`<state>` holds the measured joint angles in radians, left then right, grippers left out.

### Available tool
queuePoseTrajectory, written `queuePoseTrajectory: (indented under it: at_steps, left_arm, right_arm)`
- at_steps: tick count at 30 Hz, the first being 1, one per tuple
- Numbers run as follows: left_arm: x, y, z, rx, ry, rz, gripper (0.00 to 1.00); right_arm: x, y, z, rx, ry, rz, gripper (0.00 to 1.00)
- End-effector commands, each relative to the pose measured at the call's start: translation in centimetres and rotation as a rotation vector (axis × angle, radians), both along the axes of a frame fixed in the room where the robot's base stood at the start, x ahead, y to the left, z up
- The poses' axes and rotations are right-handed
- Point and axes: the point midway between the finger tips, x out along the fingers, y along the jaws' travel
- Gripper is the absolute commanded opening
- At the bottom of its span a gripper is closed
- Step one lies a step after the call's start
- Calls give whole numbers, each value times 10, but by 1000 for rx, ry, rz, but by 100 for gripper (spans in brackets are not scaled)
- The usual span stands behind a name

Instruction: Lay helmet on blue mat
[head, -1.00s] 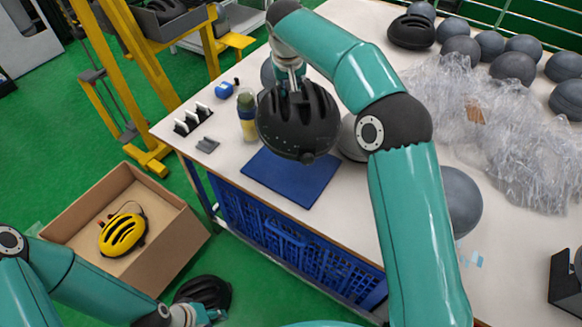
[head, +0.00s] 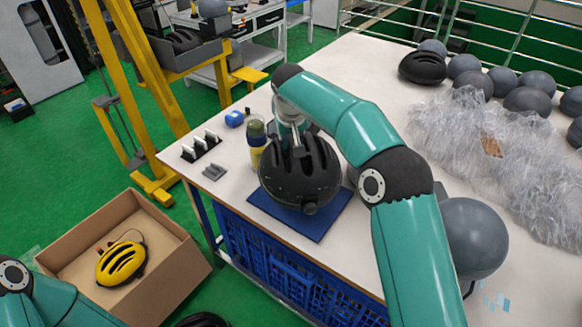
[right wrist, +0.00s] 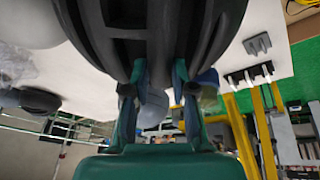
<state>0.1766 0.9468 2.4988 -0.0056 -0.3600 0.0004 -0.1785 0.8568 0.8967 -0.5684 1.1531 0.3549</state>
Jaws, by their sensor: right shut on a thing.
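The black helmet (head: 290,182) is over the blue mat (head: 322,222) on the white table and covers much of it. I cannot tell whether it touches the mat. My right gripper (head: 298,142) is shut on the helmet from above, its fingertips partly hidden among the vents. In the right wrist view the helmet (right wrist: 150,30) fills the top middle, between and beyond the fingers of my right gripper (right wrist: 157,85). My left gripper is out of view; only part of its arm shows at the lower left.
A bottle (head: 257,145) stands close beside the helmet. A white-slotted rack (head: 201,146) is to its left. Grey domes (head: 472,238) and crumpled clear plastic (head: 475,150) lie right. A cardboard box (head: 180,262) holds a yellow helmet (head: 121,263) on the floor.

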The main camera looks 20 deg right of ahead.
Motion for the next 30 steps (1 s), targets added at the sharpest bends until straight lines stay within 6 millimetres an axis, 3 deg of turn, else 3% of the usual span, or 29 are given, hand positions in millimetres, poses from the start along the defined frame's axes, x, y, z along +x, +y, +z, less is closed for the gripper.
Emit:
queuePoseTrajectory:
  at_steps: [3,11,18,25,26,30]
  left_arm:
    - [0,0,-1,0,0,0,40]
    - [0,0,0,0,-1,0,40]
    - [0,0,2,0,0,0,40]
    - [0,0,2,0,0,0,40]
    - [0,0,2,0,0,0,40]
    - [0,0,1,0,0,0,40]
  right_arm:
    - [0,0,-20,1,0,0,0]
    - [0,-1,-40,-1,-1,0,0]
    - [0,-1,-71,-1,-1,0,0]
    - [0,-1,-75,0,-3,-1,0]
    - [0,-1,-76,0,0,-1,27]
    - [0,-1,-76,0,0,-1,50]
